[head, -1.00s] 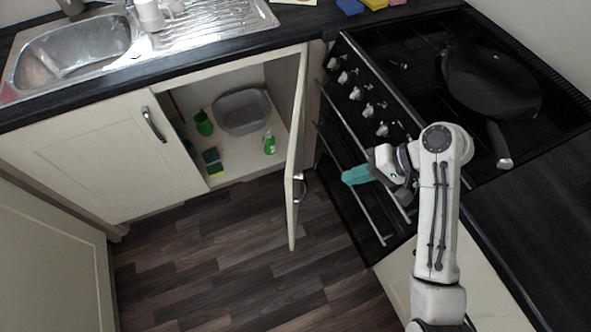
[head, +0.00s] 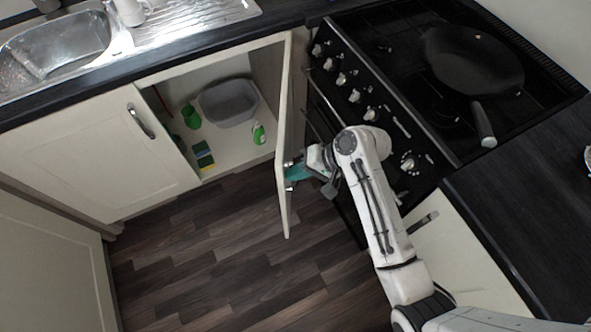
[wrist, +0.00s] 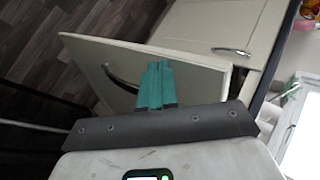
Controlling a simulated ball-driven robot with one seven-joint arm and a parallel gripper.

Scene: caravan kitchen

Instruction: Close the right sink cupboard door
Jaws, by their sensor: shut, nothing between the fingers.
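The right sink cupboard door (head: 284,150) is cream and stands wide open, swung out from the cupboard below the sink, nearly edge-on in the head view. In the wrist view the door (wrist: 190,72) shows its outer face with a dark curved handle (wrist: 120,80). My gripper (head: 294,173) has teal fingers, shut and empty, at the outer face of the door by its handle. In the wrist view the shut fingers (wrist: 156,84) overlap the door face just right of the handle. I cannot tell whether they touch it.
The open cupboard holds a grey basin (head: 229,102), green bottles (head: 259,133) and sponges (head: 203,154). The black oven (head: 345,110) stands close to the right of the door, with a pan (head: 470,62) on top. The wood floor (head: 200,260) is clear.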

